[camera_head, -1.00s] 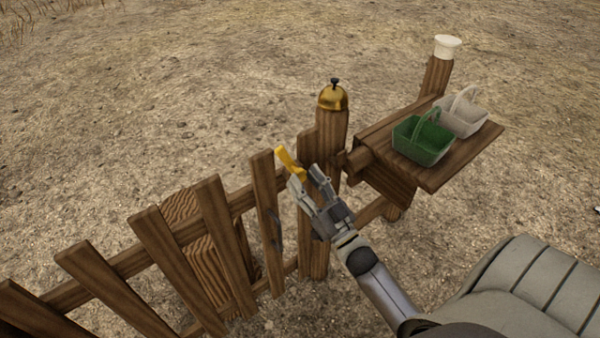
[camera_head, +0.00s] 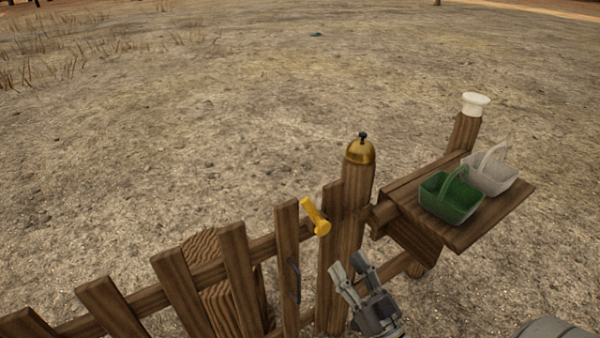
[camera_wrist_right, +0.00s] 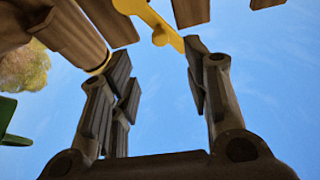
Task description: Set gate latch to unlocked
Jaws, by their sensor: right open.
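The yellow gate latch (camera_head: 316,216) sits at the top of the wooden gate, beside the post, its lever tilted up and to the left. It also shows at the top of the right wrist view (camera_wrist_right: 158,22), beyond the fingertips. My right gripper (camera_head: 352,266) is open and empty, below and slightly right of the latch, apart from it in the head view. In the right wrist view its two fingers (camera_wrist_right: 160,75) stand wide apart with nothing between them. My left gripper is not in view.
A brass bell (camera_head: 360,150) tops the gate post. Right of it, a wooden shelf (camera_head: 487,222) holds a green basket (camera_head: 450,197) and a white basket (camera_head: 490,172). A white-capped post (camera_head: 474,104) stands behind. A dark handle (camera_head: 294,281) is on the gate. Open ground lies beyond.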

